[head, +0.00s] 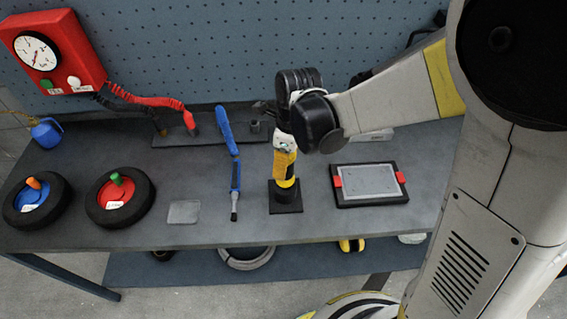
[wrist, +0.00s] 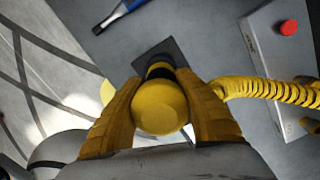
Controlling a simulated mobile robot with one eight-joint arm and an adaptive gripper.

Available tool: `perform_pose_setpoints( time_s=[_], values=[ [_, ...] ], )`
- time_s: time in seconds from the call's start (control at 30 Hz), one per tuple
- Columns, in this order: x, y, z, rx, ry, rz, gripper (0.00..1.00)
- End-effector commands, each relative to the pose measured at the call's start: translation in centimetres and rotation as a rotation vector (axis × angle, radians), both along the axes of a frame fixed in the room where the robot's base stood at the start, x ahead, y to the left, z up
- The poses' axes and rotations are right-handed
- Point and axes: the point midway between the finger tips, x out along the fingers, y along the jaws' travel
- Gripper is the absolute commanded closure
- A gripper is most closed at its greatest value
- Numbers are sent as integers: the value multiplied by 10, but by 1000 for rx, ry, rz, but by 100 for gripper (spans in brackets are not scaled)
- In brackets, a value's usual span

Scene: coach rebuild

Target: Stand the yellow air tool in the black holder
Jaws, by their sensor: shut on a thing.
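The yellow air tool (head: 285,165) stands upright under my gripper (head: 285,143) in the head view. My gripper is shut on it near its top. In the wrist view its round yellow end (wrist: 160,106) sits between my two yellow fingers (wrist: 160,115). The black holder (head: 285,203), a square base with a round black cup, is directly below the tool. The tool's lower end meets the cup and appears to be inside it; how deep I cannot tell. The holder's base also shows in the wrist view (wrist: 172,48).
A blue tool (head: 234,172) lies left of the holder and a framed grey tray (head: 369,183) is at its right. A yellow ribbed hose (wrist: 270,91) runs right in the wrist view. Two wheels (head: 121,199) (head: 38,202) lie farther left. A pegboard (head: 215,45) stands behind.

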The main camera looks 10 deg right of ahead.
Motion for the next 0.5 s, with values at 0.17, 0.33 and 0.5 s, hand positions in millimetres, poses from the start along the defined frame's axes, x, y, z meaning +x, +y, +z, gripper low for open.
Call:
perform_pose_setpoints(
  time_s=[0.17, 0.33, 0.5],
  values=[
    [0, 0, -5, 0, 0, 0, 100],
    [0, 0, -9, 0, 0, 0, 100],
    [0, 0, -12, 0, 0, 0, 100]
  ],
)
